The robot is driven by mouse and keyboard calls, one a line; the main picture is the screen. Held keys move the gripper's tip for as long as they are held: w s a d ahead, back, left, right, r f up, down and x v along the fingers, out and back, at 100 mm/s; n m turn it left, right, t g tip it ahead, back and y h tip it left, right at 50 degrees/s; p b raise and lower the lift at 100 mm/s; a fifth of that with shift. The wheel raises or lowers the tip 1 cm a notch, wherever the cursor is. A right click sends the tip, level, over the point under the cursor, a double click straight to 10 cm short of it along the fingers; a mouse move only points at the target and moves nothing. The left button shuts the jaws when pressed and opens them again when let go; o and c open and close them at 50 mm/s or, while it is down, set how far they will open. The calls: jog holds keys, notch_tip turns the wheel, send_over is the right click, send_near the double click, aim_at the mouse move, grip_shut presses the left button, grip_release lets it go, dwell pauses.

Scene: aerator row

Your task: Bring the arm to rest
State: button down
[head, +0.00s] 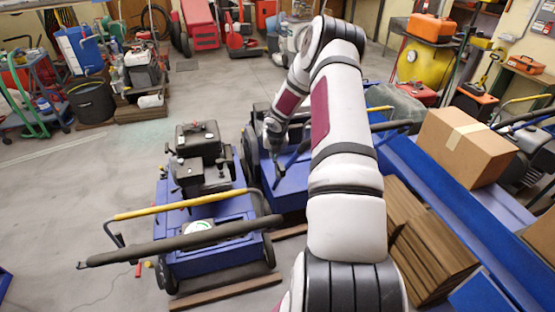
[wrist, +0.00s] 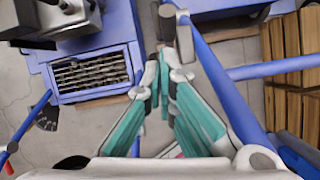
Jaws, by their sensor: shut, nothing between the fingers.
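My arm (head: 345,150) rises from the bottom of the head view, bends at the top, and reaches down to the left. My gripper (head: 272,140) hangs low at its end, close to the blue frame of the second aerator (head: 290,185); I cannot tell there whether they touch. In the wrist view my gripper (wrist: 163,68) has its teal-padded fingers brought together at the tips, with nothing held. A blue bar (wrist: 208,75) passes close beside the right finger, and a grey bracket lies near the fingertips.
A blue aerator (head: 210,220) with a black engine and yellow-and-black handles stands at left. A cardboard box (head: 465,148) sits on blue machinery at right, above stacked brown boards (head: 430,245). Open grey floor (head: 80,210) lies at left. Carts and tools line the back.

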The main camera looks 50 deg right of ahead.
notch_tip(320, 180, up, 8)
jog(key=w, duration=0.1)
jog(key=shift+f, duration=0.15)
jog(key=shift+w, duration=0.1)
